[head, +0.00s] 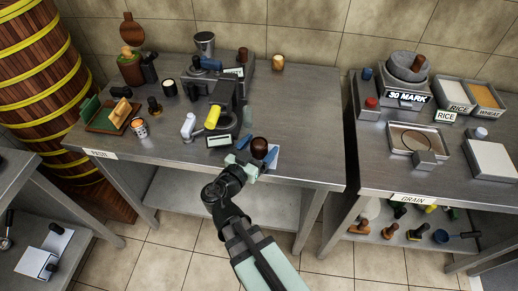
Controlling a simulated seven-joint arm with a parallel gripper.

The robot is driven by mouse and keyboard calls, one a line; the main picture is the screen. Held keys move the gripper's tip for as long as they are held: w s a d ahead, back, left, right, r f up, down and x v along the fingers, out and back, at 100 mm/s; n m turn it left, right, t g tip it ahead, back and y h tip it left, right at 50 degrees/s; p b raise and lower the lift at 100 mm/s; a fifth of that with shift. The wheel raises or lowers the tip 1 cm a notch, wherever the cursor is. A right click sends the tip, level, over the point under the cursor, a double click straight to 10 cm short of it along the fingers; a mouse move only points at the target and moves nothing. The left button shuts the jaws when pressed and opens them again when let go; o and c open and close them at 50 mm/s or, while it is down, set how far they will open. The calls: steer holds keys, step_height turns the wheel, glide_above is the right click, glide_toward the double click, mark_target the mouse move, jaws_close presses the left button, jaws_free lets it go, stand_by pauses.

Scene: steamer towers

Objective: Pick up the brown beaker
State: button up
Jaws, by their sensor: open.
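A dark brown, rounded object (259,147) stands near the front edge of the left steel table; it is the nearest match to the brown beaker, though its exact shape is too small to tell. My gripper (250,163) is open at its near side, close to it. Whether the fingers touch it or stand around it cannot be told. A smaller brown piece (243,55) stands at the back of the table.
A blue piece (271,155) sits right beside the brown object. A black device with a yellow part (212,117) and a white piece (189,126) stand to the left. The left table (310,150) is bare to the right, before a gap and the grain table (375,158).

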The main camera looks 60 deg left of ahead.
mark_target(259, 143)
steer(key=shift+w, duration=0.1)
steer(key=c, duration=1.3)
step_height(259, 143, up, 18)
stand_by(0.7)
steer(key=o, duration=0.8)
jaws_close()
